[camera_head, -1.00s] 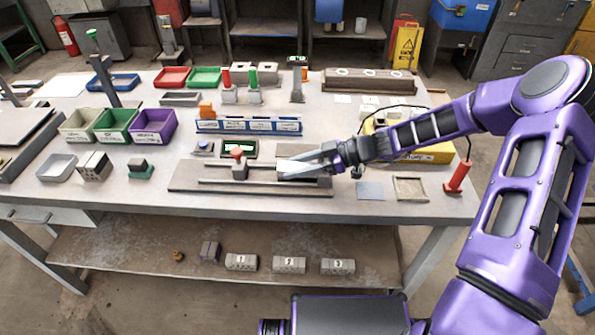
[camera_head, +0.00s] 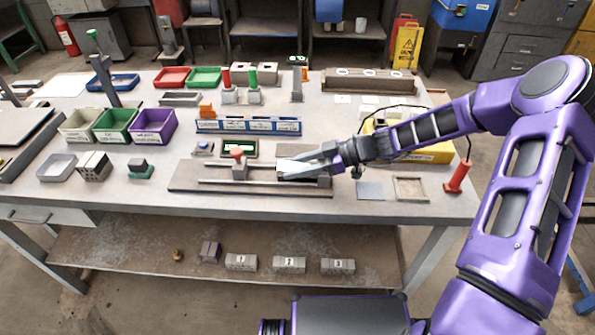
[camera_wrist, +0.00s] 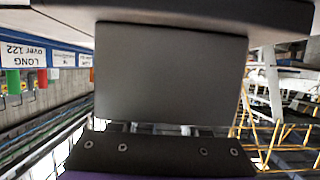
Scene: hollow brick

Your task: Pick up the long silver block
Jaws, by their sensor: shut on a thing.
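My gripper (camera_head: 288,169) is at the right part of the grey rail fixture (camera_head: 215,185) on the workbench. It is shut on a grey block, taken as the long silver block (camera_head: 286,163), whose pale top shows at the fingertips. In the wrist view a broad, flat grey face of the block (camera_wrist: 170,72) fills the middle between the dark finger parts. The fingers hide much of the block in the head view. I cannot tell whether it touches the fixture below.
A red-knobbed part (camera_head: 239,168) stands on the fixture just left of my gripper. Behind is a blue-edged sorting rack (camera_head: 248,127). A yellow case (camera_head: 425,152) lies under my forearm. A flat grey plate (camera_head: 369,190) and a shallow tray (camera_head: 410,189) lie to the right.

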